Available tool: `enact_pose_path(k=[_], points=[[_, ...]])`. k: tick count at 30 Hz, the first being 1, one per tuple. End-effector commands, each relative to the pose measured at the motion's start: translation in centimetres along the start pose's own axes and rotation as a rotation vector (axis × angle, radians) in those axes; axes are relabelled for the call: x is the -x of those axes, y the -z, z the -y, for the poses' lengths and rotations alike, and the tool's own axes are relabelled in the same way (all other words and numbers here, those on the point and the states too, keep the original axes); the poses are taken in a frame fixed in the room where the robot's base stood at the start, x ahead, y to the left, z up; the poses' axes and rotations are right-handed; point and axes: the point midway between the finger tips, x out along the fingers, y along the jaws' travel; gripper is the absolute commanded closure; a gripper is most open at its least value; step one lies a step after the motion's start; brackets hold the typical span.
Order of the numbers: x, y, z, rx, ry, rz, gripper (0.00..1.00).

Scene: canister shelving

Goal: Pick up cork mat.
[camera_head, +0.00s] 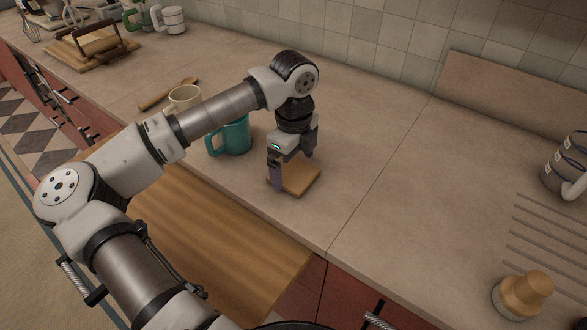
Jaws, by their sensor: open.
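The cork mat (301,179) is a small tan square lying flat on the counter, near the middle of the view. My gripper (291,172) is directly over it, pointing down, with its fingers apart. One finger reaches down at the mat's left side and hides part of that edge. The other finger is near the mat's far side. I cannot tell whether either finger touches the mat.
A wooden spoon (165,95) lies further left. The counter (400,190) to the right is clear up to a wooden-topped object (527,293).

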Motion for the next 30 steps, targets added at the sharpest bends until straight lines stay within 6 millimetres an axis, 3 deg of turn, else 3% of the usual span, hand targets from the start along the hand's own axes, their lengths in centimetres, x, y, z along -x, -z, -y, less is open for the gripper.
enact_pose_path(k=[4, 11, 21, 30], points=[[-1.3, 0.0, 0.0, 0.000, 0.000, -0.001, 0.00], [-1.6, 0.0, 0.0, 0.000, 0.001, 0.000, 0.00], [-1.6, 0.0, 0.0, 0.000, 0.001, 0.000, 0.41], [-0.9, -0.1, 0.0, 0.000, 0.002, 0.003, 0.41]])
